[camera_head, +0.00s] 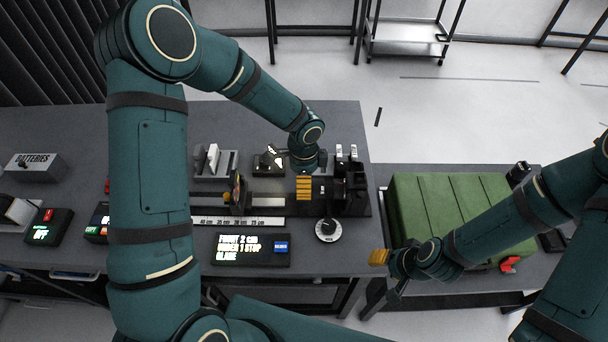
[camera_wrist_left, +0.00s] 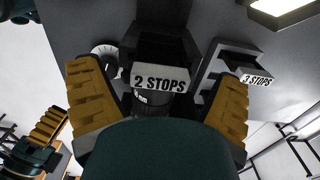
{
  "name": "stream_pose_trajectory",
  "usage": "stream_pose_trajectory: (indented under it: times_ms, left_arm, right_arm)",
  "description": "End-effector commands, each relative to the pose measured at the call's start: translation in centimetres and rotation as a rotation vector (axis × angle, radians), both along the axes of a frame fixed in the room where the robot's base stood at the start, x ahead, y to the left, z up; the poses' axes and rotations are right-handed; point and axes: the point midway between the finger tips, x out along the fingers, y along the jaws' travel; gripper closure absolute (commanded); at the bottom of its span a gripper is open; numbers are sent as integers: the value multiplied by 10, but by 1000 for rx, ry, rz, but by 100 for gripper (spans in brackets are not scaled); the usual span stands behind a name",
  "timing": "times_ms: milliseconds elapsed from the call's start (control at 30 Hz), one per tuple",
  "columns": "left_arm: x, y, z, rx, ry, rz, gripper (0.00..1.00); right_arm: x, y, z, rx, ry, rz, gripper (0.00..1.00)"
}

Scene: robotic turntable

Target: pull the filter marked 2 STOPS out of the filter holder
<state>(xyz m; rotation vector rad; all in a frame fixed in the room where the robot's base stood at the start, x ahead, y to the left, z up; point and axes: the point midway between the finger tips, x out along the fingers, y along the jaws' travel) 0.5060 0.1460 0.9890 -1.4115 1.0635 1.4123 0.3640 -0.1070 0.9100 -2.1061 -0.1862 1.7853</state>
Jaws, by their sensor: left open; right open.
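In the left wrist view, the filter marked 2 STOPS (camera_wrist_left: 160,80) shows its white label upright to read, set against a dark holder (camera_wrist_left: 158,38). It lies between the two yellow fingers of my left gripper (camera_wrist_left: 160,98), which are spread with a gap on each side of the label. In the head view my left gripper (camera_head: 304,187) is over the bench equipment, and its wrist hides what lies beneath it. My right gripper (camera_head: 379,257) is open and empty, out in front of the green case; it also shows in the left wrist view (camera_wrist_left: 48,127).
A second label marked 3 STOPS (camera_wrist_left: 257,80) sits in a bracket close to the right finger. A black device (camera_head: 350,192), a round dial (camera_head: 328,230) and a lit display (camera_head: 250,248) stand around the left gripper. A green case (camera_head: 430,205) covers the right table.

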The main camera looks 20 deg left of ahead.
Motion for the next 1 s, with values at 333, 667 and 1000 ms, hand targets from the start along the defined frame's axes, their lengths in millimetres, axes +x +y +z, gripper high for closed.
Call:
stream_pose_trajectory:
  times_ms: [333,667,1000]
  left_arm:
    - [0,0,0,0,0,0,81]
    - [0,0,0,-1,0,1,81]
    - [0,-1,6,-2,-2,1,81]
  right_arm:
    - [0,0,0,0,0,0,53]
    - [0,0,0,0,0,0,53]
    - [0,0,4,0,0,0,53]
